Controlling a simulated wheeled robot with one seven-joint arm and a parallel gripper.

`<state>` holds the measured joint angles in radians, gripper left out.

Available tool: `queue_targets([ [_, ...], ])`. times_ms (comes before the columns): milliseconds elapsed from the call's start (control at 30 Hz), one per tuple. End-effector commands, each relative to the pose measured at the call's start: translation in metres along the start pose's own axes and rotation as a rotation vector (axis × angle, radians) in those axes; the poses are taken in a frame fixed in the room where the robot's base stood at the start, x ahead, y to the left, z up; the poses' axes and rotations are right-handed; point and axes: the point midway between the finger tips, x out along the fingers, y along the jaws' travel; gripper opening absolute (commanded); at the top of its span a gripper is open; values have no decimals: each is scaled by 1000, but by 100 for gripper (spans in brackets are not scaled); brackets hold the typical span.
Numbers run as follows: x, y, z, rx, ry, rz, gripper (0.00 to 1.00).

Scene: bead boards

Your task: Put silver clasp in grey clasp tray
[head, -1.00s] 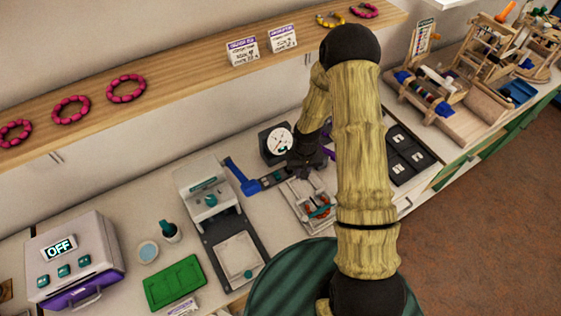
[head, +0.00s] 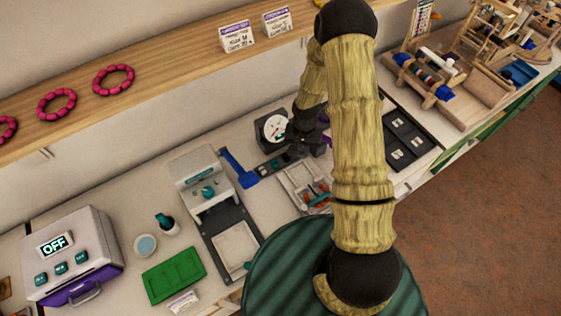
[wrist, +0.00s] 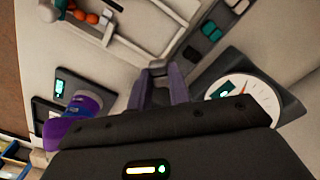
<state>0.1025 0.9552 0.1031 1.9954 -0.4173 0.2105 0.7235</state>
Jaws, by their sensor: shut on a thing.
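My gripper (head: 302,147) is above the worktop, just right of the round dial, with its jaws pointing down. In the wrist view its purple fingers (wrist: 160,88) are close together, shut on a small grey piece (wrist: 157,68), which looks like the silver clasp; the fingers hide part of it. In the head view the clasp is too small to make out. A dark grey tray with square compartments and pale labels (head: 408,140) lies to the right of my arm. I cannot tell for sure that it is the clasp tray.
A dial gauge (head: 273,129) stands close beside my gripper. A dark strip with a blue handle (head: 238,168) lies to its left. A pale divided tray (head: 300,181) with coloured beads lies in front. A purple object (wrist: 85,108) shows in the wrist view.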

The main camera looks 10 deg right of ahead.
Motion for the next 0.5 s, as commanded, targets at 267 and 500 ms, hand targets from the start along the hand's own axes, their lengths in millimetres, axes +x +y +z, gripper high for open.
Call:
queue_targets([
  [267, -3, 8, -13, 662, 1, 1, 0],
  [500, -9, 8, -25, 1217, 2, -1, 0],
])
